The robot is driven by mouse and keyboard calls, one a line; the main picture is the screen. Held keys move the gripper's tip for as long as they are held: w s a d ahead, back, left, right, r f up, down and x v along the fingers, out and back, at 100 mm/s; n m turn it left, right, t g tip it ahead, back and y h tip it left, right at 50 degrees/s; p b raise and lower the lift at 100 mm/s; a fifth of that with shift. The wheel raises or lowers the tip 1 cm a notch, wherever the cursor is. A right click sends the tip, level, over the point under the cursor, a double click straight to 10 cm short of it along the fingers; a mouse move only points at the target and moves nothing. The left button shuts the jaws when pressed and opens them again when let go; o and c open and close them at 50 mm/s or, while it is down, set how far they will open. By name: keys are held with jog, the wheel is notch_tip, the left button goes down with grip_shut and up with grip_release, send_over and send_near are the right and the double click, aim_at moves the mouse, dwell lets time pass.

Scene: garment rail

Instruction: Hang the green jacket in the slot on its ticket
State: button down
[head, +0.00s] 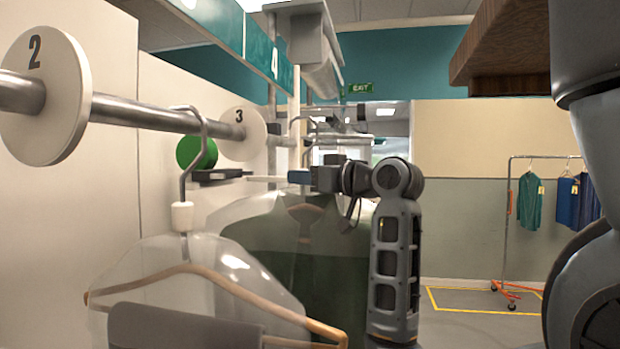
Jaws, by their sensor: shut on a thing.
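The green jacket (270,240) hangs under clear plastic in the middle of the head view, behind a nearer garment. Its brown hanger (305,212) shows through the cover. My gripper (300,177) is at the hanger's neck, just above the jacket's shoulders, and is shut on the hanger. The exact contact is small and partly hidden. The metal rail (140,113) runs at left, with round white dividers marked 2 (45,110) and 3 (243,133). The jacket is to the right of divider 3 in the picture. I see no readable ticket.
A plastic-covered garment on a wooden hanger (215,285) hangs from the rail between dividers 2 and 3, close in front. A green disc (196,152) is near divider 3. A teal beam marked 4 (262,50) is above. A small rack (508,220) stands far right.

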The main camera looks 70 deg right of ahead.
jog(key=shift+w+a, duration=0.15)
jog(key=shift+w, duration=1.55)
jog(key=shift+w+a, duration=0.15)
jog(key=shift+w, duration=1.5)
jog(key=shift+w+f, duration=0.15)
jog(key=shift+f, duration=0.05)
jog(key=shift+f+b, duration=0.75)
jog(key=shift+f, duration=0.15)
jog(key=c, duration=0.8)
grip_release()
jog(key=shift+f, duration=0.1)
jog(key=shift+f, duration=0.1)
